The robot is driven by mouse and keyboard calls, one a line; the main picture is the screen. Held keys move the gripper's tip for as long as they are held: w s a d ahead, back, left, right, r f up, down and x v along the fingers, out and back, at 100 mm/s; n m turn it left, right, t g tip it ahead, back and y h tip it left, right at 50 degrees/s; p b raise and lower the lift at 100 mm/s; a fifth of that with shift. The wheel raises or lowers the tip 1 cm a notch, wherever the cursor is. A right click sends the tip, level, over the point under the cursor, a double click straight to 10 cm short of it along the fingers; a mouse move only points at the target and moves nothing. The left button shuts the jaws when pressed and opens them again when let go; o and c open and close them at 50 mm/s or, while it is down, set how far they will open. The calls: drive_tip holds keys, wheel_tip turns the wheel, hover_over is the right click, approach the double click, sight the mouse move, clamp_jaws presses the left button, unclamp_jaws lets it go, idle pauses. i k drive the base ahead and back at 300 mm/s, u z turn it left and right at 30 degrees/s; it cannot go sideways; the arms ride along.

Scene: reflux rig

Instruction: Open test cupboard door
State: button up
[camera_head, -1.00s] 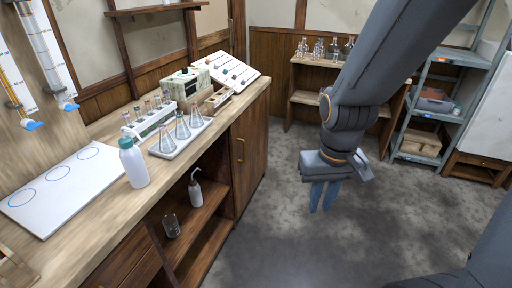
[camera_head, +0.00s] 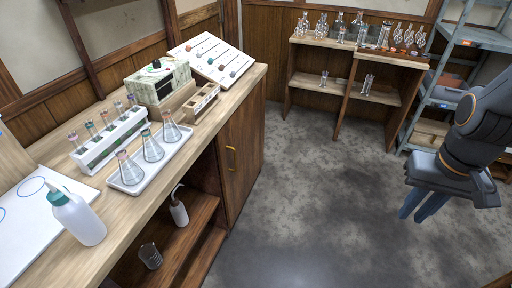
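The cupboard door (camera_head: 240,160) is a brown wooden panel under the far end of the workbench, with a brass handle (camera_head: 231,158) on its left part. The door looks shut. My gripper (camera_head: 421,206) hangs at the right over the grey floor, far from the door and pointing down.
The workbench (camera_head: 200,135) at the left carries a white tray (camera_head: 126,184) of flasks, a tube rack (camera_head: 112,139) and a white bottle (camera_head: 78,215). Open shelves below hold a bottle and a beaker. A glassware shelf (camera_head: 345,90) stands behind. The middle floor (camera_head: 310,200) is clear.

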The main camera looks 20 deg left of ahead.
sight(239, 143)
drive_tip(key=u, duration=0.05)
drive_tip(key=i, duration=0.6)
drive_tip(key=u, duration=0.75)
drive_tip(key=i, duration=0.4)
drive_tip(key=u, duration=0.45)
